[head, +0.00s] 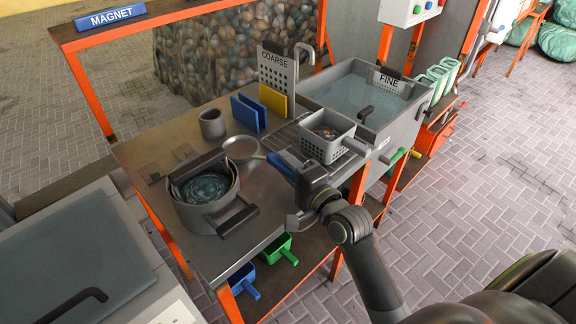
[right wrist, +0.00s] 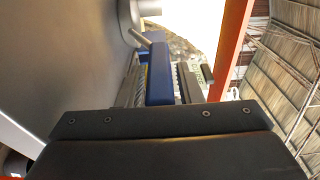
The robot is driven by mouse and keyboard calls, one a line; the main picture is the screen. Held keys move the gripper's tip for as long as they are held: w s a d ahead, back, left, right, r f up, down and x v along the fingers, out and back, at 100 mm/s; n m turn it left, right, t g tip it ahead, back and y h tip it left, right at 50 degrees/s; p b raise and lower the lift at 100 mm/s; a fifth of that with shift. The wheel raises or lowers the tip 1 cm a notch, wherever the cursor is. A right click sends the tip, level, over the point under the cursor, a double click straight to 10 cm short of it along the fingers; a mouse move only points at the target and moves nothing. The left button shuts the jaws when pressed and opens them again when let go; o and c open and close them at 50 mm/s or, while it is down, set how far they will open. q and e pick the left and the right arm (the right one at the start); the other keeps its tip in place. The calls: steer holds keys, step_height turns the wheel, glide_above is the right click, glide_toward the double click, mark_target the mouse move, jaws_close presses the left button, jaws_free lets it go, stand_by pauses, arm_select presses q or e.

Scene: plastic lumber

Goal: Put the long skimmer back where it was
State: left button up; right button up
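The long skimmer shows in the head view as a blue handle (head: 281,167) with a thin shaft and a round grey head (head: 242,149), over the steel table beside the grey pot. My right gripper (head: 297,178) is at its handle end, by the table's front edge. In the right wrist view the blue handle (right wrist: 159,75) lies between the finger pads, and its shaft runs to the upper left. The gripper appears shut on the handle; the contact is partly hidden. My left gripper is not in view.
The grey pot (head: 205,210) with dark handles stands left of the skimmer head. A grey cup (head: 212,124), blue boards (head: 247,113) and a yellow board (head: 273,100) stand behind. A grey basket (head: 327,148) is to the right, beside the water tank (head: 345,90). Bare table (head: 150,155) shows at left.

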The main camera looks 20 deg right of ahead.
steer(key=shift+o, duration=0.6)
steer(key=shift+r, duration=0.1)
steer(key=shift+r, duration=0.15)
steer(key=v, duration=1.2)
